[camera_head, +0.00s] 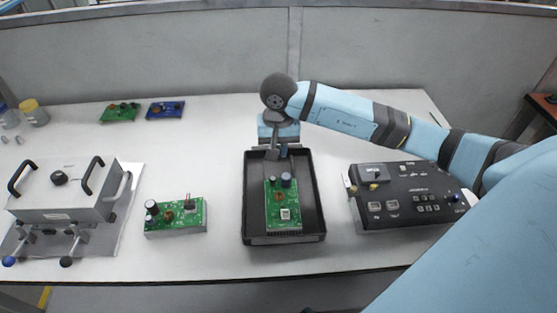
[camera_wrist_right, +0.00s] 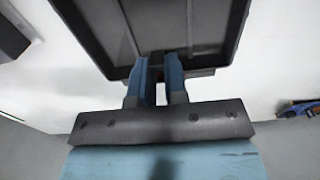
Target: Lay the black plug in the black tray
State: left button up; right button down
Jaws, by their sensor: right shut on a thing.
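The black tray (camera_head: 250,215) lies lengthwise at the middle of the table and holds a green circuit board (camera_head: 283,205) toward its near end. My right gripper (camera_head: 277,154) points down at the tray's far end, its fingers over the far rim. In the right wrist view the two blue fingers (camera_wrist_right: 159,62) reach past the rim of the tray (camera_wrist_right: 95,40), close together. A small dark piece, apparently the black plug (camera_wrist_right: 159,66), sits between them; it barely stands out against the dark tray, and I cannot tell if it touches the floor. My left gripper is out of view.
A black control box (camera_head: 408,195) stands right of the tray. Another green board (camera_head: 176,215) and a grey fixture with handles (camera_head: 65,190) are to the left. Small green (camera_head: 119,112) and blue boards (camera_head: 165,109) lie at the back left. The back right table is clear.

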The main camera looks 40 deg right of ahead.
aim_at(279, 170)
notch_tip(279, 170, down, 4)
jog(key=shift+f, duration=0.2)
jog(key=shift+f+b, duration=0.5)
jog(key=shift+b, duration=0.25)
jog(key=c, duration=1.1)
grip_release()
jog(key=shift+c, duration=0.2)
jog(key=shift+r+p, duration=0.55)
jog(key=shift+p, duration=0.05)
notch_tip(279, 170, up, 12)
jog(key=shift+p, duration=0.5)
